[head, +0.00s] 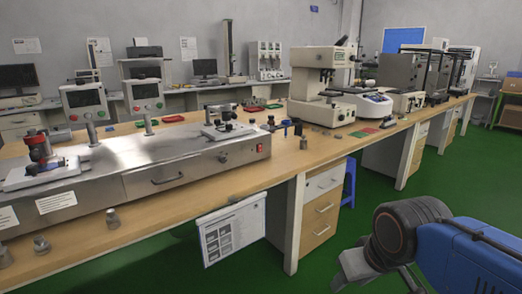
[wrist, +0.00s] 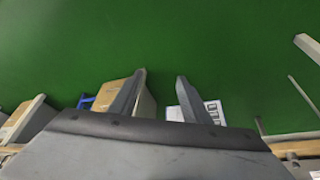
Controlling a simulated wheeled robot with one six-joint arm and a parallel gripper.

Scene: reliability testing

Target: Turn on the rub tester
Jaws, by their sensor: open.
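A long stainless steel machine (head: 120,195), which looks like the rub tester, lies along the bench at the left. Whether the switch is on cannot be told. My gripper (head: 352,270) is at the lower right, over the floor and well apart from the machine. In the wrist view it (wrist: 160,76) is open and empty, pointing at the floor.
The wooden bench (head: 200,197) runs diagonally across the room. Small metal weights (head: 112,218) stand on its front edge. A paper sheet (head: 231,231) hangs below the edge. A microscope-like instrument (head: 320,85) stands farther right. The green floor before the bench is open.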

